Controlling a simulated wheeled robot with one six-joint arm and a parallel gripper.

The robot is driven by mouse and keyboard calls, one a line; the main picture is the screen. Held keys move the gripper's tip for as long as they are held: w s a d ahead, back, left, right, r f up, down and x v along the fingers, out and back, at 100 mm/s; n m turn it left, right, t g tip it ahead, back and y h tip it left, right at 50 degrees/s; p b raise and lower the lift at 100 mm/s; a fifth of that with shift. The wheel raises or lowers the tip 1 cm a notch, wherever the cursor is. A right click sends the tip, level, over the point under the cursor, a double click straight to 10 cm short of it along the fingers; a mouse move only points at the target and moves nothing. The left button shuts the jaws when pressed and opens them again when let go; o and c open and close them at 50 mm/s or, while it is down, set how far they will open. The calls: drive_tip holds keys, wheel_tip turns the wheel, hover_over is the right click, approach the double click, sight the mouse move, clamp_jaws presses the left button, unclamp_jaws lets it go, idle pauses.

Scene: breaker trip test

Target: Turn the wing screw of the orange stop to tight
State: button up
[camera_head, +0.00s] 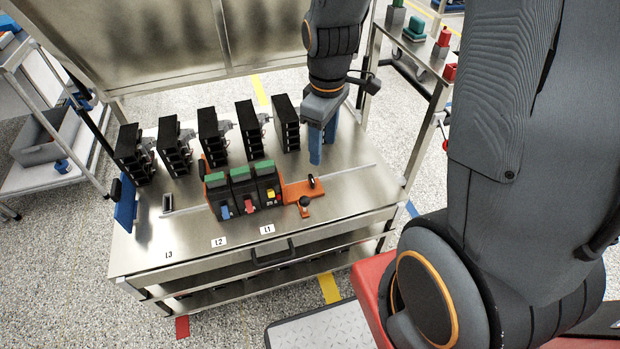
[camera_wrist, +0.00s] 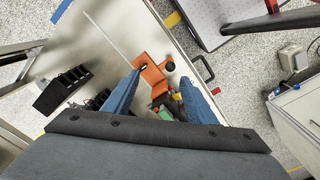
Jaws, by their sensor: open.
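The orange stop (camera_head: 292,190) sits at the right end of the row of breakers on the steel table. It carries a small dark upright piece (camera_head: 311,181) and a dark round knob (camera_head: 304,201) nearer the front; I cannot tell surely which is the wing screw or how tight it is. My gripper (camera_head: 322,150) is above the table, behind and right of the stop, open and empty, with blue fingers pointing down. In the wrist view the stop (camera_wrist: 152,76) shows between and beyond the fingertips (camera_wrist: 160,77), with the round knob (camera_wrist: 170,67) on its right. The fingers look apart from it.
Three dark breakers with green tops (camera_head: 243,174) stand directly left of the stop on a rail (camera_head: 345,173). Several black modules (camera_head: 175,148) line the table's back. Labels (camera_head: 218,242) lie along the front. A side shelf (camera_head: 425,65) stands at right.

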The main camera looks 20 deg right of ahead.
sight(312, 178)
drive_tip(key=w+f+n+b, duration=0.1)
drive_tip(key=w+f+n, duration=0.1)
drive_tip(key=f+n, duration=0.1)
drive_tip(key=w+f+n+b, duration=0.2)
drive_tip(key=w+f+n, duration=0.1)
drive_tip(key=f, duration=0.2)
drive_tip(key=w+f+n+b, duration=0.1)
drive_tip(key=w+f+n, duration=0.2)
drive_tip(key=f, duration=0.1)
drive_tip(key=shift+w+f+b, duration=0.2)
drive_tip(key=shift+f+b, duration=0.1)
drive_tip(key=shift+b, duration=0.05)
drive_tip(key=shift+f, duration=3.8)
drive_tip(key=c, duration=1.1)
